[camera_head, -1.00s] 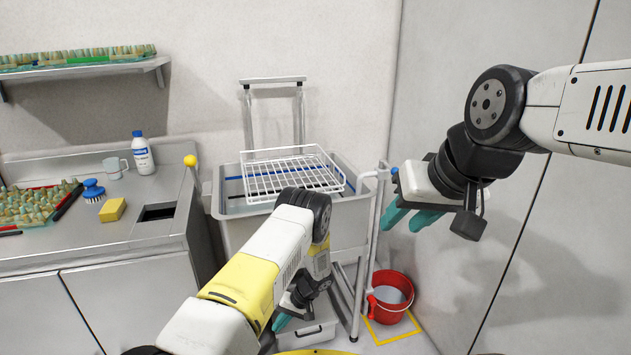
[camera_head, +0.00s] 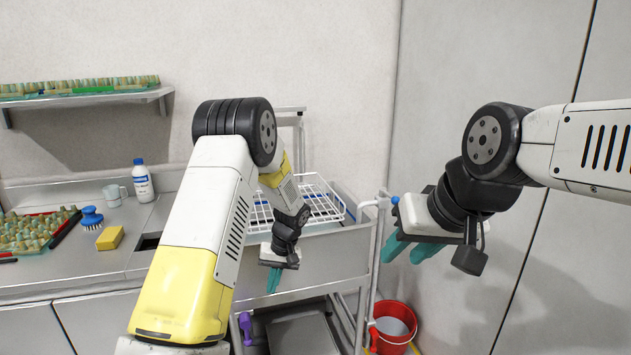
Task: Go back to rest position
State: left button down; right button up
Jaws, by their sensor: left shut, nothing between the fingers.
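My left gripper (camera_head: 273,280) hangs below its bent arm in the middle of the view, in front of the grey cart. Its teal fingers point down, close together, shut and empty. My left arm's elbow is raised and hides part of the cart and counter. My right gripper (camera_head: 409,250) is at centre right, in front of the wall. Its teal fingers point down and to the left, with a gap between them and nothing held.
A grey cart (camera_head: 335,262) bears a white wire rack (camera_head: 318,203). A red bucket (camera_head: 394,326) stands on the floor to its right. The counter at left holds an egg tray (camera_head: 35,232), yellow sponge (camera_head: 110,238), blue brush (camera_head: 91,217), mug (camera_head: 114,195) and white bottle (camera_head: 143,182).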

pick_arm(q)
jog(key=s+a+r+t+h, duration=0.15)
jog(key=s+r, duration=0.35)
jog(key=r, duration=0.6)
jog(key=s+a+r+t+h, duration=0.15)
jog(key=s+r, duration=0.35)
jog(key=r, duration=0.6)
jog(key=s+r+m+t+h, duration=0.1)
jog(key=s+r, duration=0.3)
jog(key=s, duration=0.5)
jog(key=s+d+r+m+t+h, duration=0.1)
jog(key=s+r+t, duration=0.1)
jog(key=s+r, duration=0.3)
jog(key=s, duration=0.4)
jog(key=shift+d, duration=0.15)
